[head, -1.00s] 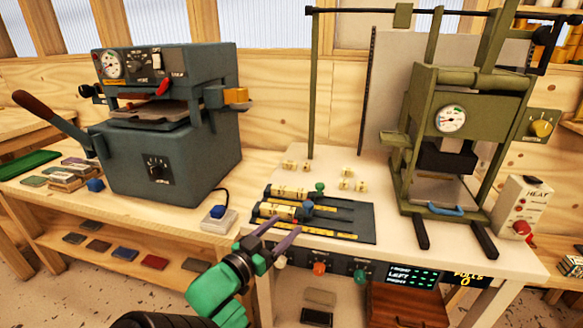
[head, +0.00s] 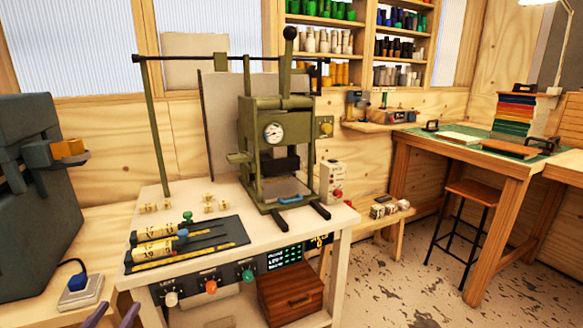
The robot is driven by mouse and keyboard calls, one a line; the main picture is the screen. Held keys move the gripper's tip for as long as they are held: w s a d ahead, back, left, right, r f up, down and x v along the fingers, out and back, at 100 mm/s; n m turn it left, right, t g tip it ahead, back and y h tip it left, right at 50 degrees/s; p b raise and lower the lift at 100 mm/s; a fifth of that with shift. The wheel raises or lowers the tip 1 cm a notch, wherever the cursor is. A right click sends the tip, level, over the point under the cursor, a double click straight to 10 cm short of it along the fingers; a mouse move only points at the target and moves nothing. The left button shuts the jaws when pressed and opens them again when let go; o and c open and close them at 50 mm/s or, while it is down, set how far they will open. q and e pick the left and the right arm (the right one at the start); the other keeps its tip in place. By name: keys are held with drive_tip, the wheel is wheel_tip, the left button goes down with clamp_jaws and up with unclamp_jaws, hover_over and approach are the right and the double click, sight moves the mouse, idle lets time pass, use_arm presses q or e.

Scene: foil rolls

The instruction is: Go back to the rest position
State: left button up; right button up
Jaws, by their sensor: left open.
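My left gripper (head: 113,316) shows only by its two purple fingertips at the bottom left edge of the head view. The fingers are apart with nothing seen between them. The rest of my left arm is out of the picture. My right gripper is not in view.
A green press (head: 273,160) stands on the white table, with a heat box (head: 332,182) beside it. A grey machine (head: 35,190) is at the left. A stool (head: 468,215) and a workbench (head: 490,175) are at the right.

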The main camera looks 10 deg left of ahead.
use_arm(q)
drive_tip(key=s+d+f+g+h+p, duration=0.1)
drive_tip(key=d+f+g+p, duration=0.15)
drive_tip(key=f, duration=0.85)
drive_tip(key=s+d+f+g+h+p, duration=0.1)
drive_tip(key=s+f+g, duration=0.15)
drive_tip(key=f, duration=0.75)
drive_tip(key=s+d+f+g+h+p, duration=0.1)
drive_tip(key=d+f+g+p, duration=0.15)
drive_tip(key=f, duration=0.85)
drive_tip(key=s+d+f+m+g+p, duration=0.1)
drive_tip(key=s+d+f+m+g, duration=0.1)
drive_tip(key=s+d+f+g, duration=0.2)
drive_tip(key=s+d+f+m+g+h+p, duration=0.1)
drive_tip(key=s+d+f+g, duration=0.4)
drive_tip(key=s+f, duration=0.6)
drive_tip(key=s+m+p, duration=0.1)
drive_tip(key=s+m, duration=0.1)
drive_tip(key=s, duration=0.2)
drive_tip(key=shift+s+d+f+m+h, duration=0.2)
drive_tip(key=shift+d+m+h, duration=0.1)
drive_tip(key=shift+d, duration=0.1)
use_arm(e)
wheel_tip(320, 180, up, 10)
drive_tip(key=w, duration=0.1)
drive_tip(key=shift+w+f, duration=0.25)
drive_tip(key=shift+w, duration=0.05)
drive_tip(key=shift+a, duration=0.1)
